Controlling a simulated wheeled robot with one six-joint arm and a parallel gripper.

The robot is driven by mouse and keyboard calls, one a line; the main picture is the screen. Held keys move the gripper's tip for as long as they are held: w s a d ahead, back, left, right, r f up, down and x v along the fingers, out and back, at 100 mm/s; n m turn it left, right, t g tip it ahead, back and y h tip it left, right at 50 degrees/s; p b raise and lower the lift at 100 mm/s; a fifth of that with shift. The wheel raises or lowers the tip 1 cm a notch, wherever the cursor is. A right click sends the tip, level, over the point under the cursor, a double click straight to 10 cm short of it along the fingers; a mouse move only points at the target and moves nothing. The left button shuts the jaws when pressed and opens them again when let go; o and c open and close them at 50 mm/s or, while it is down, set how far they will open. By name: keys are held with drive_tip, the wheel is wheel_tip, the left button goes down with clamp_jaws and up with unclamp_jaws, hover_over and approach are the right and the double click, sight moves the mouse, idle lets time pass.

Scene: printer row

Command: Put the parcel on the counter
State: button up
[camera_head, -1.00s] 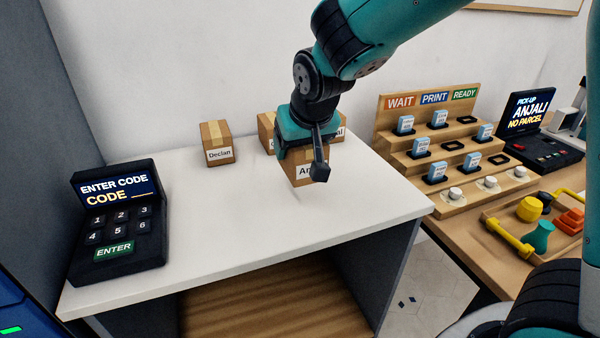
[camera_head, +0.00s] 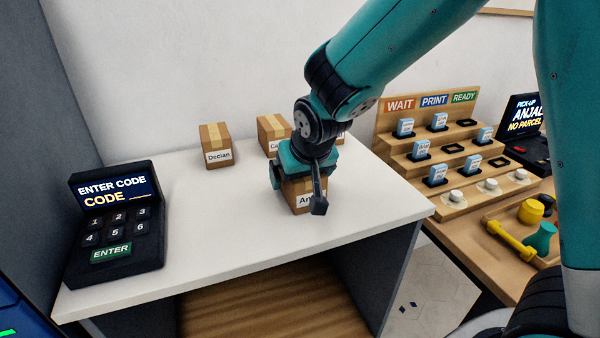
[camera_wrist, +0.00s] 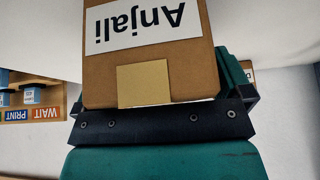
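A brown cardboard parcel (camera_head: 299,197) labelled "An...", reading "Anjali" in the wrist view (camera_wrist: 150,68), is between the fingers of my gripper (camera_head: 297,188). The gripper points down and is shut on the parcel's sides. The parcel is upright, over the right half of the white counter (camera_head: 215,225). Its underside is at or very near the counter top; I cannot tell whether it touches. One dark finger covers its right side.
A "Declan" parcel (camera_head: 217,147) and another parcel (camera_head: 271,133) stand at the back of the counter. A third is mostly hidden behind my gripper. A keypad (camera_head: 115,225) stands at left. A stepped rack (camera_head: 440,150) is at right. The counter's front middle is clear.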

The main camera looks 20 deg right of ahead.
drive_tip(key=shift+r, duration=0.25)
drive_tip(key=p+v, duration=0.1)
drive_tip(key=v, duration=1.1)
drive_tip(key=s+a+f+n+g+y, duration=0.1)
drive_tip(key=s+a+n+g+y, duration=0.1)
drive_tip(key=s, duration=0.7)
drive_tip(key=s+a+n+g+y, duration=0.2)
drive_tip(key=s+n+g, duration=0.2)
drive_tip(key=s, duration=0.6)
drive_tip(key=shift+s+a+f+n, duration=0.2)
drive_tip(key=shift+f+n, duration=0.2)
drive_tip(key=shift+n, duration=0.2)
drive_tip(key=shift+r+p, duration=0.1)
drive_tip(key=shift+p, duration=0.25)
